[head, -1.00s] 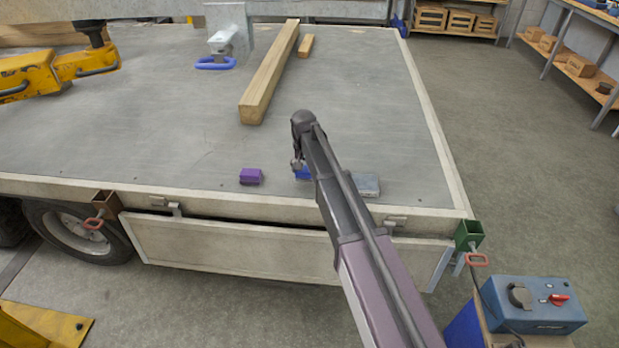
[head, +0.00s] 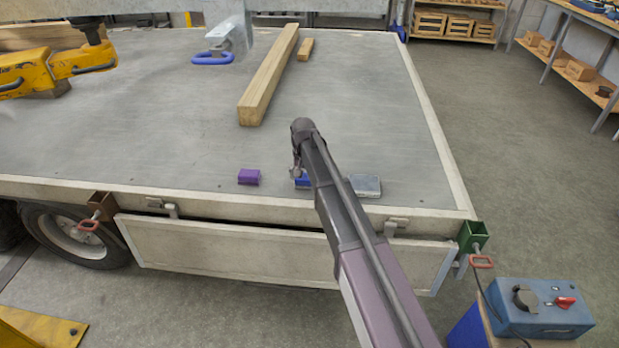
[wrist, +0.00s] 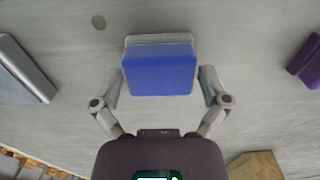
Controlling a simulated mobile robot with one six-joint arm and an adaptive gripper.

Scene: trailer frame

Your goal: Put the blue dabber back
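The blue dabber (head: 301,182) is on the grey trailer deck (head: 190,120) near its front edge, partly hidden by my arm. In the wrist view the dabber (wrist: 160,74) shows a broad blue face with a pale grey layer along its far side. My gripper (wrist: 160,80) is open, with one finger on each side of the dabber and a small gap at both sides. In the head view my gripper (head: 297,172) is right over the dabber, mostly hidden by my arm.
A purple block (head: 248,177) lies left of the dabber and a flat grey box (head: 366,186) lies right of it. A long timber beam (head: 268,75) and a small wood piece (head: 306,49) lie farther back. A yellow machine part (head: 60,70) is at left.

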